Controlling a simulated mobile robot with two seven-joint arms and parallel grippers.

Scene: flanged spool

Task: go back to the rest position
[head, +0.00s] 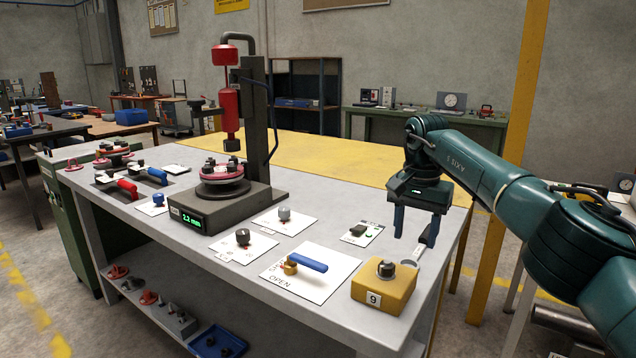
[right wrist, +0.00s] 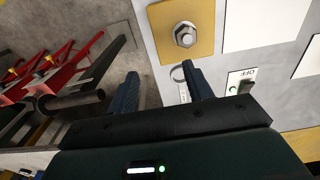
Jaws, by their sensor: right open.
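My right gripper (head: 415,224) hangs above the right end of the grey workbench (head: 330,205), fingers pointing down. Its two blue fingers are apart with nothing between them. They also show apart in the right wrist view (right wrist: 161,84). Below and to the left is the yellow block (head: 372,290) marked 9, with a metal nut on top; it also shows in the right wrist view (right wrist: 205,15). The flanged spool (head: 222,172) sits on the gauge stand, far left of the gripper. My left gripper is out of view.
A blue-handled valve (head: 306,262) on a white card, a switch (head: 358,231) and small knobs stand left of my right gripper. The press column (head: 254,120) rises at the bench's back. A yellow post (head: 512,130) stands behind my right arm. Red equipment (right wrist: 60,75) shows in the right wrist view.

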